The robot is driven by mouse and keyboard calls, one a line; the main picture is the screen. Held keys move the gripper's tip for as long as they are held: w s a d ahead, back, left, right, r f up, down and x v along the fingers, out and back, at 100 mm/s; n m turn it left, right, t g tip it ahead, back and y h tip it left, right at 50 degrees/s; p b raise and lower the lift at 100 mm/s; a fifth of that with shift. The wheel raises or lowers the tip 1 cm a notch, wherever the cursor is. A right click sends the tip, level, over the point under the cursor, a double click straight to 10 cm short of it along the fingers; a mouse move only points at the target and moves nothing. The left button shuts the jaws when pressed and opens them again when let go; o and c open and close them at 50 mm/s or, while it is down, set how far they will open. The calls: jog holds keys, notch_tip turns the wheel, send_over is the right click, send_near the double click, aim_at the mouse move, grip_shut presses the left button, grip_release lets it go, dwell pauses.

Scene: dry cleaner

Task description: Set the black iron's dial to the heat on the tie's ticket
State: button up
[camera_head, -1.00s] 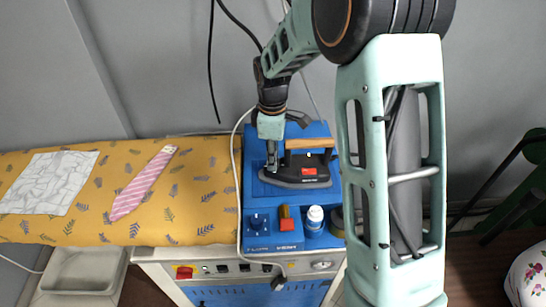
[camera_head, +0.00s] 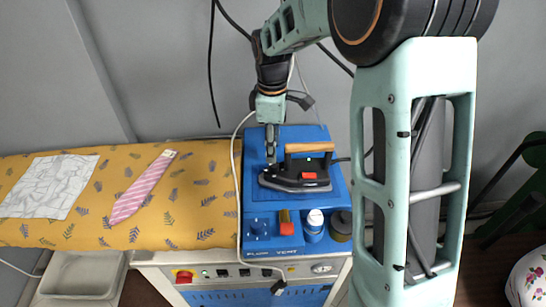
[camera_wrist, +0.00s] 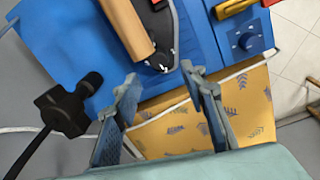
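The black iron (camera_head: 296,180), with a wooden handle and a red part, rests on a blue station. It also shows in the wrist view (camera_wrist: 165,45). A round blue dial (camera_wrist: 247,41) with white marks around it is on the station's panel; in the head view the dial (camera_head: 259,228) is at the front left. I cannot make out its setting or any dial on the iron. The pink striped tie (camera_head: 140,195) lies on the ironing board; a small pale ticket (camera_head: 170,153) is at its upper end, unreadable. My gripper (camera_wrist: 158,74) is open and empty, near the iron's left end.
A pale cloth (camera_head: 50,185) lies on the patterned board (camera_head: 205,210). A pale cable runs down the station's left side.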

aim_at(273, 166)
notch_tip(273, 166, up, 6)
jog(key=shift+s+f, duration=0.15)
jog(key=shift+f, duration=0.05)
dwell(0.3)
